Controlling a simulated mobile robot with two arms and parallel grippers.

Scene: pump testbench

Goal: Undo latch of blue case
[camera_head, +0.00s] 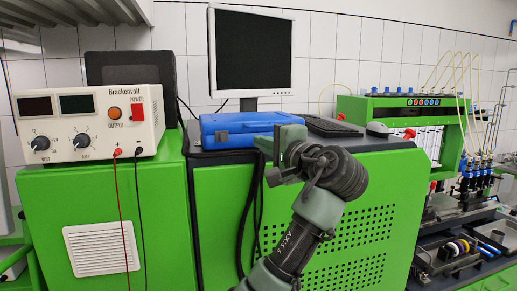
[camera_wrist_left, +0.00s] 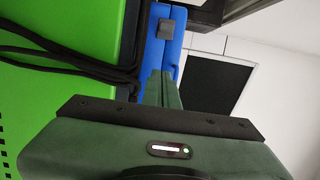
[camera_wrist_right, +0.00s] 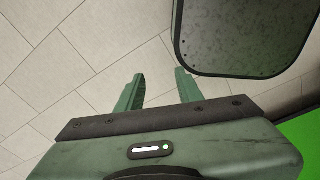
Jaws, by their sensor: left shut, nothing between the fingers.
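The blue case (camera_head: 240,122) lies flat and closed on top of the green cabinet, in front of the monitor. My left gripper (camera_head: 278,142) is in front of the case's right part. Its fingers (camera_wrist_left: 162,88) are together and empty, pointing at the case front, to one side of the latch and apart from it. My right gripper (camera_wrist_right: 158,88) is open and empty over the tiled floor, outside the head view.
A power supply (camera_head: 88,118) stands left of the case, with red and black leads hanging down. The monitor (camera_head: 251,50) stands behind. A keyboard (camera_head: 333,127) and mouse (camera_head: 377,129) lie to the right. Black cables (camera_wrist_left: 65,45) hang down the cabinet front near my left gripper.

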